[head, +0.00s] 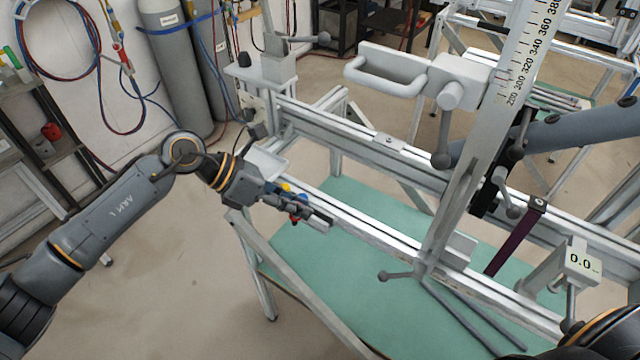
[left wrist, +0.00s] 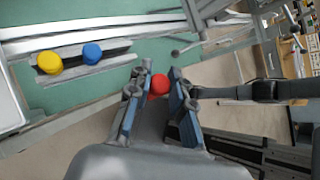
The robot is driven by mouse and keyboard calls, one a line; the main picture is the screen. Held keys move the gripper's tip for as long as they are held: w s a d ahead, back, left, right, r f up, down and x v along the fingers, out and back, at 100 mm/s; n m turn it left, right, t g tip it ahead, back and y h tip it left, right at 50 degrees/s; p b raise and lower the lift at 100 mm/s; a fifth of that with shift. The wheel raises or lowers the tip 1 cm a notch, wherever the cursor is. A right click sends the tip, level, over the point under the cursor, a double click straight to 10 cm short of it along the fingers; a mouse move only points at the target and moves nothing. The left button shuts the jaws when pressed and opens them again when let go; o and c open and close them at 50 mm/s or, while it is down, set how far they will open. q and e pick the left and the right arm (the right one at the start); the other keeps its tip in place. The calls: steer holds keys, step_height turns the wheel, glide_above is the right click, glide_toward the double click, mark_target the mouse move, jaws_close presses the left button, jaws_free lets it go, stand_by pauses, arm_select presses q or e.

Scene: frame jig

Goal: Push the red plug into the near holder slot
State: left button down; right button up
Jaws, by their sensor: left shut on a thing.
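My left gripper (head: 297,211) is shut on the red plug (head: 294,219), in front of the long rail of the frame. In the left wrist view the red plug (left wrist: 159,87) shows between the two fingertips (left wrist: 152,92). A dark holder strip (left wrist: 116,48) carries a yellow plug (left wrist: 49,62) and a blue plug (left wrist: 92,54). It is apart from the red plug in that view. In the head view the yellow plug (head: 286,187) and blue plug (head: 302,198) are just behind my left gripper, which partly hides the holder. The near slot cannot be made out.
The metal frame's long rail (head: 380,235) runs behind my left gripper. An upright scale post (head: 490,140) with clamp levers stands to the right. A white tray (head: 268,163) sits behind the left wrist. The green tabletop (head: 340,270) is largely clear at the front.

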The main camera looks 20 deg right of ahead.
arm_select(q)
steer(key=w+d+r+n+t+b, duration=0.1)
steer(key=w+d+n+t, duration=0.2)
steer(key=d+n+t, duration=0.3)
steer(key=shift+w+t+h+b, duration=0.15)
steer(key=shift+t+h+b, duration=0.25)
steer(key=shift+t, duration=0.2)
steer(key=shift+a+f+b, duration=0.1)
steer(key=shift+f+b, duration=1.3)
steer(key=shift+f, duration=1.3)
steer(key=shift+b, duration=0.45)
